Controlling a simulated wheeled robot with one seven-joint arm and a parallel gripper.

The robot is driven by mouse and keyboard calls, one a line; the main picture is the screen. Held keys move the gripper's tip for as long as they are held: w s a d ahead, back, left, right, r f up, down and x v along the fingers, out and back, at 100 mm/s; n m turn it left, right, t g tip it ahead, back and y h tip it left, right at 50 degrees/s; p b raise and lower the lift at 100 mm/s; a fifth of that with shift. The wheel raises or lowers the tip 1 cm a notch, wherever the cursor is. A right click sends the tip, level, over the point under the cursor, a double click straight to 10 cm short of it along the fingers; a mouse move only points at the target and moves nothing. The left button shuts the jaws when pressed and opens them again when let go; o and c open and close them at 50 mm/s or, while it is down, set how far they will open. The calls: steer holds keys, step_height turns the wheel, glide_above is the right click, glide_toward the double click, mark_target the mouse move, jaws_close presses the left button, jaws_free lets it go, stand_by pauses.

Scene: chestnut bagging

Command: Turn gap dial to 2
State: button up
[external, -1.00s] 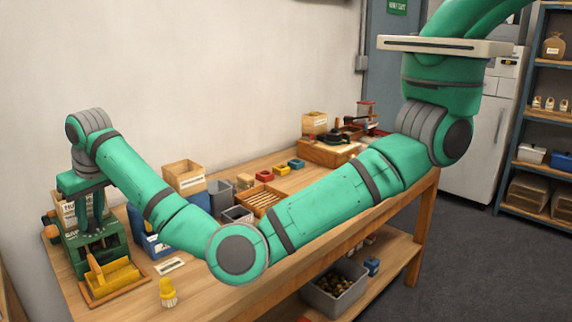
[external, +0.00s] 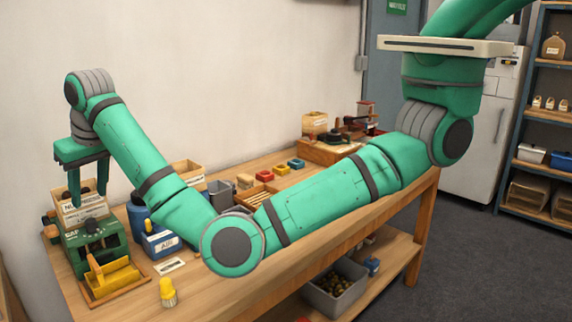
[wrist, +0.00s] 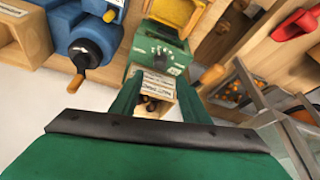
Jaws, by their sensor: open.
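The green machine (external: 105,258) stands at the left end of the bench, with a wooden hopper box (external: 83,208) on top. Its black dial knob (external: 92,226) shows on the upper front, and the dial (wrist: 160,61) also shows in the wrist view with pale marks around it. The number it points to is too small to read. My gripper (external: 88,194) is open and empty above the machine, its fingers pointing down near the hopper box and apart from the dial. In the wrist view, the hopper box (wrist: 157,84) appears between the fingers.
A yellow tray (external: 112,277) sits at the machine's front. A yellow-capped bottle (external: 168,293) stands nearby. A blue machine (external: 160,243) is just to the right. Bins and small coloured boxes stand farther along the bench (external: 270,265), whose front strip is mostly clear.

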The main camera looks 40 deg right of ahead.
steer(key=shift+v, duration=1.1)
steer(key=shift+d, duration=0.1)
